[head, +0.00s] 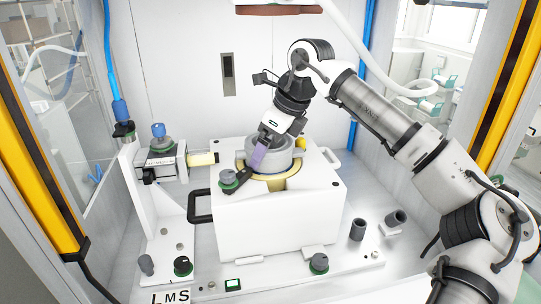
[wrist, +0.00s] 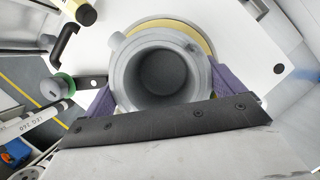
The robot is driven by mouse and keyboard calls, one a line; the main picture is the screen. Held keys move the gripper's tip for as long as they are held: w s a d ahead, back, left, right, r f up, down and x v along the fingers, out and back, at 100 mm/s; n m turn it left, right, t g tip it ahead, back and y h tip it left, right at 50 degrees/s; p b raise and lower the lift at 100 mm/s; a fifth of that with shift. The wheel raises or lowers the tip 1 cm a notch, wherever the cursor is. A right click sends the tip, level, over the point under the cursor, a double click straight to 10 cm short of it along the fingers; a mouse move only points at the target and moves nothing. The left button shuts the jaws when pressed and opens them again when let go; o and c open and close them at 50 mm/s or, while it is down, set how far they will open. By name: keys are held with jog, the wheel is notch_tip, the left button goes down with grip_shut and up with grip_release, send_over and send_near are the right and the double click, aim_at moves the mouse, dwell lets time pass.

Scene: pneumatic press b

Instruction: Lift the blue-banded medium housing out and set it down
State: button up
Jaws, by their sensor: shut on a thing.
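A grey round housing (head: 279,150) stands in the brass-yellow ring seat (head: 279,183) on top of the white block. In the wrist view, the housing (wrist: 119,65) is a hollow grey cylinder with a dark bore and small side lugs, inside the yellow ring (wrist: 178,24). I cannot tell whether the housing is clear of the seat.
The white block (head: 265,228) has a black handle (head: 200,205) at its left and a dark clamp arm with a green-ringed knob (head: 229,178) beside the housing. A clamp unit (head: 160,160) stands at the left. Dark posts (head: 357,229) stand at the right. The enclosure walls are close.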

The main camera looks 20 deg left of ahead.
jog(key=shift+r, duration=0.25)
jog(key=shift+r+p, duration=1.5)
jog(key=shift+r, duration=0.3)
jog(key=shift+s+d+f+b, duration=0.1)
jog(key=shift+s+d+b, duration=0.15)
jog(key=shift+d, duration=0.45)
jog(key=shift+s+d+b, duration=0.2)
jog(key=shift+s+d, duration=0.05)
jog(key=shift+d, duration=0.4)
jog(key=s+d+b, duration=0.2)
jog(key=s+d, duration=0.2)
jog(key=d, duration=0.8)
jog(key=shift+s, duration=0.4)
jog(key=shift+d, duration=0.1)
